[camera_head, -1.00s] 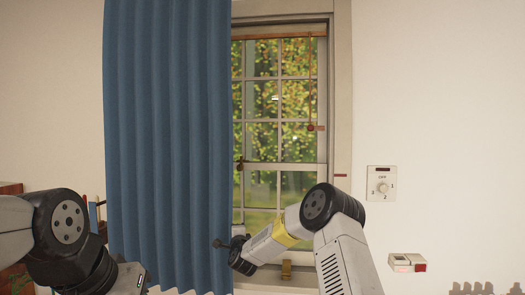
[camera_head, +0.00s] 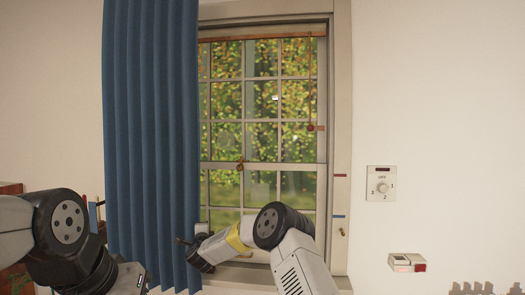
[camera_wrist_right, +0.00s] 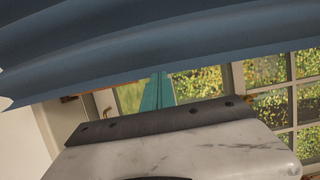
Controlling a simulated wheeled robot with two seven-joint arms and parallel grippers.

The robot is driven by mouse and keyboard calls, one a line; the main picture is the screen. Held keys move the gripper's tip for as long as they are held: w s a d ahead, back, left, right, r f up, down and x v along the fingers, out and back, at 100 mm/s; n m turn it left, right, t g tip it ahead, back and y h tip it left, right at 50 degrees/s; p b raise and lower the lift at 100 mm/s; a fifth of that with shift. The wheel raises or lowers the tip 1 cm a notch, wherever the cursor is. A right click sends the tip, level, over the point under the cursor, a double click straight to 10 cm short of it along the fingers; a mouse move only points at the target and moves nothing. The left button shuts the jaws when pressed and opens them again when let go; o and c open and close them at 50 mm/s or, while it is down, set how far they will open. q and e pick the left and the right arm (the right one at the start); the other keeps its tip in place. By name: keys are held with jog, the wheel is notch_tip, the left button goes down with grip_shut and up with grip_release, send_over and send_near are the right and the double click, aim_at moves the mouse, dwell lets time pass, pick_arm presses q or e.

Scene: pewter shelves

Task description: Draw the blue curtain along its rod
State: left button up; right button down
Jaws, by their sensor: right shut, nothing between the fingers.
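The blue curtain (camera_head: 150,130) hangs in folds at the left of the window, its right edge along the window's left side. Its rod is above the picture and out of sight. My right gripper (camera_head: 184,241) is at the curtain's lower right edge, shut and with nothing between its fingers. In the right wrist view the curtain (camera_wrist_right: 150,50) spans the top, just beyond the teal fingers (camera_wrist_right: 157,90). My left gripper (camera_head: 138,280) is low at the left, in front of the curtain's lower part; its fingers cannot be made out.
The window (camera_head: 262,120) is uncovered, with a red pull cord (camera_head: 311,90) at its right. A red mark (camera_head: 340,175) and a blue mark (camera_head: 339,216) are on the frame's right side. A dial plate (camera_head: 381,183) and a small box (camera_head: 407,262) are on the right wall.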

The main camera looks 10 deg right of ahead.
jog(key=w+a, duration=0.1)
jog(key=a, duration=0.4)
jog(key=w+a, duration=0.2)
jog(key=a, duration=0.3)
jog(key=w+a, duration=0.1)
jog(key=a, duration=0.4)
jog(key=shift+w, duration=0.15)
send_near(167, 225)
jog(key=shift+s+d, duration=0.2)
jog(key=shift+d, duration=0.15)
